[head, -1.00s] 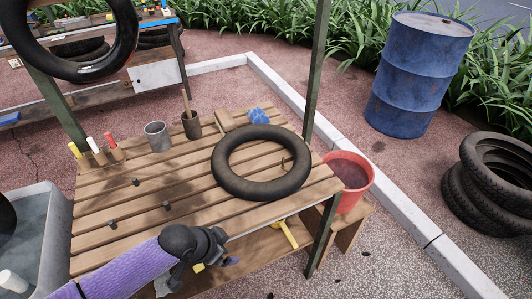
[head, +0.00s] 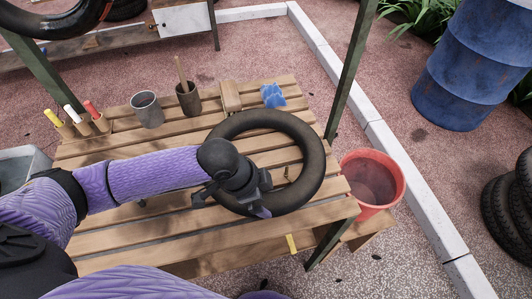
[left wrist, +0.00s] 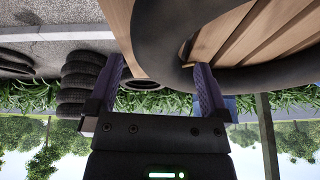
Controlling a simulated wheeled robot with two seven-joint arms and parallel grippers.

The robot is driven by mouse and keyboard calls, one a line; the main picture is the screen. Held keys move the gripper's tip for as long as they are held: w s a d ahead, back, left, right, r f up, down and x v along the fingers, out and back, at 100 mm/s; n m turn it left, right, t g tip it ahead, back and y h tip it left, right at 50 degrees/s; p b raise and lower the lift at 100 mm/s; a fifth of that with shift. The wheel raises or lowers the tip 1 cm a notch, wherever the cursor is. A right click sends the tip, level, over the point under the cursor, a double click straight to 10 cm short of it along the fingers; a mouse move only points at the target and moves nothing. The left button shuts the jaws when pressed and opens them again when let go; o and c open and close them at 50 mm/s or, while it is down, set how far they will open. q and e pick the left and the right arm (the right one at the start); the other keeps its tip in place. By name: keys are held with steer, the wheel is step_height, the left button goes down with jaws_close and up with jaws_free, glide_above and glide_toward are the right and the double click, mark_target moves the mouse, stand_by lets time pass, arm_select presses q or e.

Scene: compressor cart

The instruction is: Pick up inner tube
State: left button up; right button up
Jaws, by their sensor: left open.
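The inner tube (head: 311,160) is a thick black ring lying flat on the slatted wooden table (head: 120,238). It also curves across the upper right of the left wrist view (left wrist: 160,38). My left gripper (head: 232,204) is over the tube's near left side in the head view, and the wrist hides that part of the ring. In the left wrist view its two purple fingers (left wrist: 159,72) are wide apart, with the tube close by the right finger. Whether a finger touches the tube I cannot tell. My right gripper does not show.
Green posts (head: 350,75) rise at the table's corners.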

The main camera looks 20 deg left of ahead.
mark_target(269, 203)
arm_select(q)
steer(key=b+x, duration=0.1)
steer(key=x, duration=0.1)
steer(key=b+x, duration=0.1)
steer(key=x, duration=0.1)
steer(key=b+x, duration=0.1)
steer(key=shift+s+f, duration=0.2)
steer(key=shift+f, duration=0.3)
steer(key=shift+r, duration=0.15)
steer(key=shift+w+a, duration=0.1)
steer(key=c, duration=1)
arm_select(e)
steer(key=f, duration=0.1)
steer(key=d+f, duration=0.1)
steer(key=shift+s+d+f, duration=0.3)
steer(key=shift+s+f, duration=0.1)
